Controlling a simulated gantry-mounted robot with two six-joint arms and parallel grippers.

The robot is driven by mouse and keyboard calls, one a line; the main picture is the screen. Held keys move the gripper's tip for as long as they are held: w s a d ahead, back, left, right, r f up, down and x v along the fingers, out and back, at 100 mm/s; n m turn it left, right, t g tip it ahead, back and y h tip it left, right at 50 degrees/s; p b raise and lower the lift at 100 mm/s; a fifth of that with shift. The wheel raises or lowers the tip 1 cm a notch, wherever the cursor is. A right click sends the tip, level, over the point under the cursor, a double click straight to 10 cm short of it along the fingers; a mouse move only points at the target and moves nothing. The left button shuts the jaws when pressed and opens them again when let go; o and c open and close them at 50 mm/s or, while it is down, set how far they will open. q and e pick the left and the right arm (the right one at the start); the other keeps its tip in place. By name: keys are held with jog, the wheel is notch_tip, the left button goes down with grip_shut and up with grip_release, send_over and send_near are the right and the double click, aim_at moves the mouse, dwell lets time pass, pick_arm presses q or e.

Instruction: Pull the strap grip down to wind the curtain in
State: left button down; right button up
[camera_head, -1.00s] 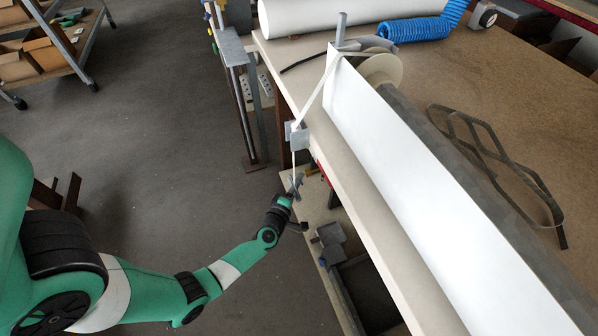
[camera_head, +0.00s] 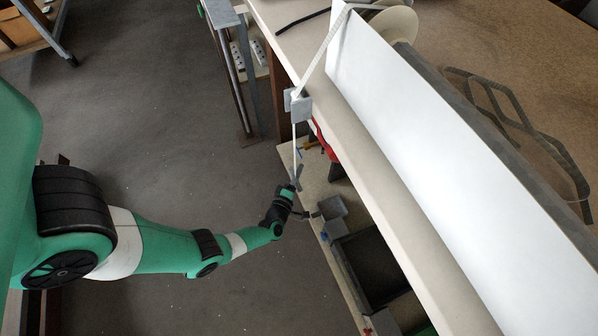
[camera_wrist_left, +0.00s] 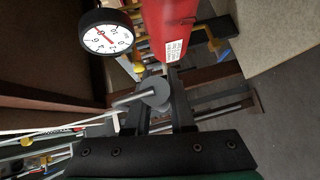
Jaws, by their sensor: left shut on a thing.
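The strap grip (camera_wrist_left: 154,92), a grey rod with a round disc, sits between the dark fingers of my left gripper (camera_wrist_left: 160,108) in the left wrist view. In the head view my left gripper (camera_head: 296,182) is shut on it, below the bench edge. The pale strap (camera_head: 316,62) runs from a round disc (camera_head: 392,24) at the end of the long white casing to a grey guide block (camera_head: 300,107) at the bench edge. From there it drops straight and taut to my gripper. No curtain can be clearly made out. My right gripper is not in view.
The bench (camera_head: 289,42) carries the casing and a grey looped profile (camera_head: 520,125). A lower shelf beside the arm holds a grey block (camera_head: 332,207) and a dark bin (camera_head: 368,268). A red cylinder (camera_wrist_left: 168,28) and a gauge (camera_wrist_left: 107,36) are close to the gripper.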

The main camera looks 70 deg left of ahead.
pick_arm(q)
jog(key=c, duration=0.8)
grip_release()
jog(key=shift+o, duration=0.2)
jog(key=p+v, duration=0.4)
jog(key=v, duration=0.7)
jog(key=shift+s+d, duration=0.2)
jog(key=shift+d, duration=0.05)
